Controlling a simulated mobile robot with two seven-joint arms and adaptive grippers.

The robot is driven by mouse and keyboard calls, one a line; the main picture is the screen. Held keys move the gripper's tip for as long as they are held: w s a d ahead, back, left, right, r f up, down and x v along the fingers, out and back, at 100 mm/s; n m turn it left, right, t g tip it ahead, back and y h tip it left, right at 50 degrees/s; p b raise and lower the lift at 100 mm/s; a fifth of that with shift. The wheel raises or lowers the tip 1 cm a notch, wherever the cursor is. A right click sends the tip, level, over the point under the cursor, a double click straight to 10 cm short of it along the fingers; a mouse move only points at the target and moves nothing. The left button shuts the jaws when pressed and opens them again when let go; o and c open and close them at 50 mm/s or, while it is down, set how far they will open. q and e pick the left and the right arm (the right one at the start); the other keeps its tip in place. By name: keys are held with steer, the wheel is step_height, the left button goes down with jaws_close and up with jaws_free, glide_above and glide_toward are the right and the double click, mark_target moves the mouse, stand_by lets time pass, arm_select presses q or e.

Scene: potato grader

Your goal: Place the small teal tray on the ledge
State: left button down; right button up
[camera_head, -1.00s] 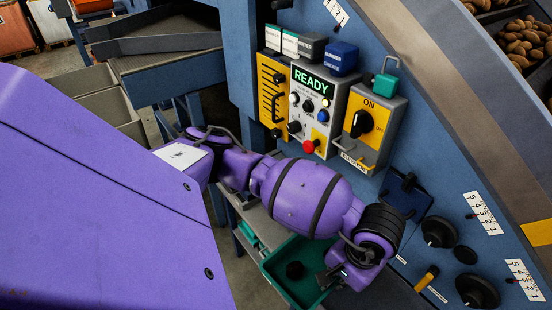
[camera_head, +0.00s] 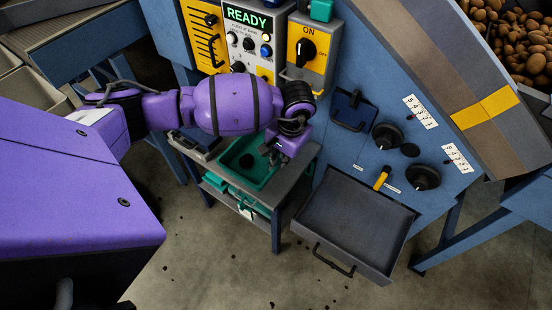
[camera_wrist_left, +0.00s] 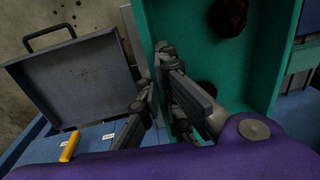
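The small teal tray (camera_head: 238,181) is an open, shallow box with a dark lump in it. In the head view it is over the grey top of a low bench (camera_head: 291,187); I cannot tell if it rests there or is slightly raised. My left gripper (camera_head: 273,156) is at the tray's right side. In the left wrist view its fingers (camera_wrist_left: 155,92) straddle the wall of the teal tray (camera_wrist_left: 262,65), one inside and one outside, and appear closed on it. The arm hides part of the tray. My right gripper is not in view. I cannot identify the ledge for certain.
A grey open drawer or bin (camera_head: 352,222) with a black handle juts from the blue machine, right of the bench. More teal trays (camera_head: 235,193) sit on the bench's lower shelf. Black knobs (camera_head: 422,178) and a control panel (camera_head: 248,42) line the machine. The floor in front is clear.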

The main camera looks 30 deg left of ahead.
arm_select(q)
steer(key=w+a+f, duration=0.2)
steer(key=f, duration=0.1)
steer(key=w+a+f, duration=0.1)
steer(key=f, duration=0.1)
steer(key=shift+w+f, duration=0.25)
steer(key=shift+w, duration=0.05)
steer(key=shift+w+a+f, duration=0.1)
steer(key=shift+w+f, duration=0.05)
steer(key=shift+f, duration=1.55)
steer(key=shift+f, duration=0.25)
steer(key=c, duration=2.3)
jaws_free()
steer(key=o, duration=0.3)
steer(key=shift+r, duration=0.1)
